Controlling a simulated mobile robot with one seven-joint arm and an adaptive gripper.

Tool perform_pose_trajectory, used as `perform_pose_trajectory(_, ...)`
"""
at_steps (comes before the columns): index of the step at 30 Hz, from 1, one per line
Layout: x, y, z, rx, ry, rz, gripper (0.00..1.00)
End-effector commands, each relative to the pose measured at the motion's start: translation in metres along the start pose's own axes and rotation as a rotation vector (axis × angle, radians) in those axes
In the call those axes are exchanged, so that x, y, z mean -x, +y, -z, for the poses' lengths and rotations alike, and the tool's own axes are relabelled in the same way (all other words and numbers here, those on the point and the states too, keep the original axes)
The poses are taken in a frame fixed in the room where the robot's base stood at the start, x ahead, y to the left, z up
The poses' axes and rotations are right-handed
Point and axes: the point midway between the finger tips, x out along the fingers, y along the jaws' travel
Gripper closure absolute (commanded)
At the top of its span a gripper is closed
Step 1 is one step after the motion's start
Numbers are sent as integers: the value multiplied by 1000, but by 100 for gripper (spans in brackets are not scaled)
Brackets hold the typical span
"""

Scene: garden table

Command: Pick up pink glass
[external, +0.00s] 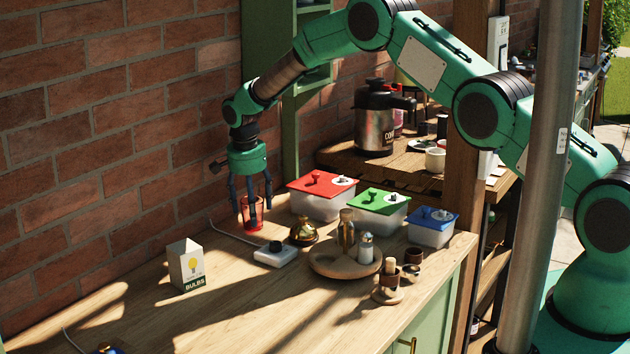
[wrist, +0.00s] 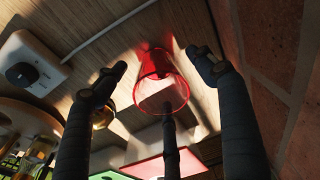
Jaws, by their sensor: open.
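The pink glass (external: 252,213) stands upright on the wooden table near the brick wall, red and see-through. In the wrist view the pink glass (wrist: 160,83) shows between my fingers, with its round rim toward the camera. My gripper (external: 251,204) points down from above, with its dark fingers spread around the glass. In the wrist view my gripper (wrist: 152,85) is open, with a finger on each side of the glass and a third by its rim. I cannot tell whether any finger touches the glass.
The brick wall (external: 110,120) is close behind. A white device with a black knob (external: 275,253) and a brass bell-shaped item (external: 303,232) stand near the glass. The red-lidded box (external: 322,205) is to its right. A bulbs carton (external: 186,265) is front left; bare table lies between.

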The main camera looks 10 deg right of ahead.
Motion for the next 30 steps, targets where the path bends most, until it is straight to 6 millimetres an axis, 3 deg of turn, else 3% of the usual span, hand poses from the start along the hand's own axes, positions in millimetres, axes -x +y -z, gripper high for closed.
perform_pose_trajectory(13, 0, 0, 0, 0, 0, 0, 30)
perform_pose_trajectory(21, 0, 0, 0, 0, 0, 0, 83)
perform_pose_trajectory(30, 0, 0, 0, 0, 0, 0, 84)
